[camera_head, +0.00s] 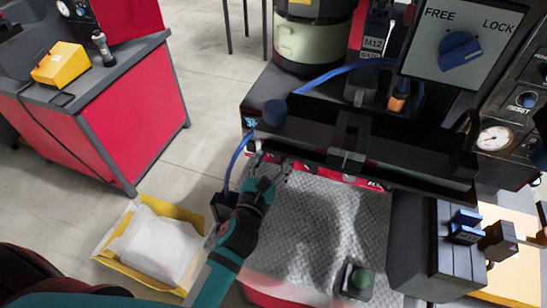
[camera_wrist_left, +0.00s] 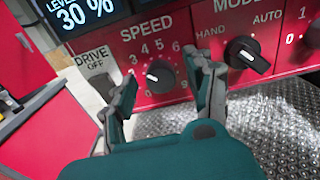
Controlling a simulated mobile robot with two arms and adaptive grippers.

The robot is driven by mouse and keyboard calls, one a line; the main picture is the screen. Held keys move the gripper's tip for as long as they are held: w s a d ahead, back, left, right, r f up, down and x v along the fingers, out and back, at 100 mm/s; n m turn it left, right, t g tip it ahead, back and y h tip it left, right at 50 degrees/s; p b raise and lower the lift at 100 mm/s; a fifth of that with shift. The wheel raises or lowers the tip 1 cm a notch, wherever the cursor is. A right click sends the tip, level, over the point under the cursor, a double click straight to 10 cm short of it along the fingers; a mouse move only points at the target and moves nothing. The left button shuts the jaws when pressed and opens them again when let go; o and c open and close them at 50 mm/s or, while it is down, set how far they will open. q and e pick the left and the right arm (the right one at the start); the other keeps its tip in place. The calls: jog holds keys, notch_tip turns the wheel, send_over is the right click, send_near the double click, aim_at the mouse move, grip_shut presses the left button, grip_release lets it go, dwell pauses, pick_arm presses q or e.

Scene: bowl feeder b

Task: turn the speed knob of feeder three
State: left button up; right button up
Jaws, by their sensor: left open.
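The speed knob (camera_wrist_left: 160,76) is a dark round knob with a white pointer mark. It sits on a red panel (camera_wrist_left: 180,25) under the word SPEED, with numbers around it. My left gripper (camera_wrist_left: 163,90) is open, with one finger on each side of the knob; I cannot tell whether either finger touches it. In the head view my left gripper (camera_head: 270,172) reaches up to the feeder's front panel, and the knob itself cannot be made out there. My right gripper is not in view.
A MODE knob (camera_wrist_left: 246,55) marked HAND and AUTO is to the right. A display (camera_wrist_left: 72,15) reading 30 % is at upper left. A FREE/LOCK switch (camera_head: 460,50) stands at upper right. A textured metal plate (camera_head: 320,225) lies below the panel.

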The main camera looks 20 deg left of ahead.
pick_arm(q)
grip_shut()
dwell(0.3)
jog(key=shift+m, duration=0.3)
jog(key=shift+m+p, duration=0.45)
jog(key=shift+m, duration=0.45)
jog(key=shift+m+p, duration=0.6)
jog(key=shift+m, duration=1)
grip_release()
